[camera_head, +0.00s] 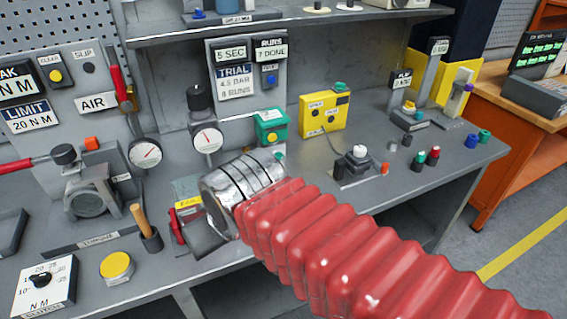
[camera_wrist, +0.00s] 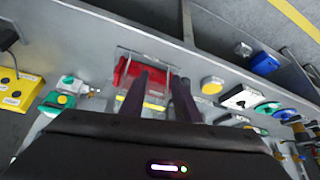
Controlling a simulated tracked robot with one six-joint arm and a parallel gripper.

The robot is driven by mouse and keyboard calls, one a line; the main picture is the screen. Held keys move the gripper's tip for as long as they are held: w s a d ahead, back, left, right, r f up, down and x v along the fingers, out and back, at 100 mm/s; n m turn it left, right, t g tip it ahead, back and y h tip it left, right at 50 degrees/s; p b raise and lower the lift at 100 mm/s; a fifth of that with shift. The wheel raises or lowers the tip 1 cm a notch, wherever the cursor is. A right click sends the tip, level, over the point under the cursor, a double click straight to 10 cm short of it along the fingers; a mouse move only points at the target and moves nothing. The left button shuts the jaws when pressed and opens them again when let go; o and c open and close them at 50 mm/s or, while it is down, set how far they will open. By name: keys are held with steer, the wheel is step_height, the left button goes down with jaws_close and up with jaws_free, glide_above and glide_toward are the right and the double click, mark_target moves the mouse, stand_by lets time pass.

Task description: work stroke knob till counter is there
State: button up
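The counter panel (camera_head: 271,50) at the back reads "RUNS 7 DONE", with a blue button (camera_head: 270,80) below it. The card (camera_head: 236,82) beside it reads "TRIAL 4.5 BAR 8 RUNS". No readable label marks the stroke knob, so I cannot tell which part it is. I see nothing held. In the head view my arm hides much of this spot.
A yellow box (camera_head: 323,114) stands right of the green one. Dial gauges (camera_head: 207,138) stand behind my wrist. A yellow push button (camera_head: 116,267) and a clutch dial box (camera_head: 43,286) are at the front left. The bench front edge is close below my arm.

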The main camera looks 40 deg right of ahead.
mark_target(280, 160)
steer(key=w+d+f+m+t+h, duration=0.1)
steer(key=w+d+m+h, duration=0.1)
steer(key=w+d, duration=0.5)
steer(key=w+d+m+t+h, duration=0.1)
steer(key=w+d+m+t, duration=0.15)
steer(key=d, duration=0.85)
steer(key=w+d+f+m+t+h, duration=0.1)
steer(key=w+d+h, duration=0.1)
steer(key=w+d, duration=0.55)
steer(key=s+d+f+m+t+y, duration=0.1)
steer(key=s+d+f, duration=0.1)
steer(key=d+f, duration=0.1)
steer(key=s+d+f+m+t+y, duration=0.1)
steer(key=s+d+f+t+y, duration=0.1)
steer(key=d+f, duration=0.2)
steer(key=s+d+f+m+t+y, duration=0.1)
steer(key=s+d+f, duration=0.1)
steer(key=d+f, duration=0.1)
steer(key=shift+s+d+f+y, duration=0.2)
steer(key=shift+d+f+y, duration=0.1)
steer(key=shift+d+y, duration=0.1)
steer(key=shift+s+f+m+t+y, duration=0.1)
steer(key=shift+s+m+t+y, duration=0.15)
steer(key=shift+y, duration=0.05)
steer(key=shift+a, duration=0.1)
steer(key=shift+w, duration=0.1)
steer(key=x, duration=1.3)
steer(key=shift+w, duration=0.35)
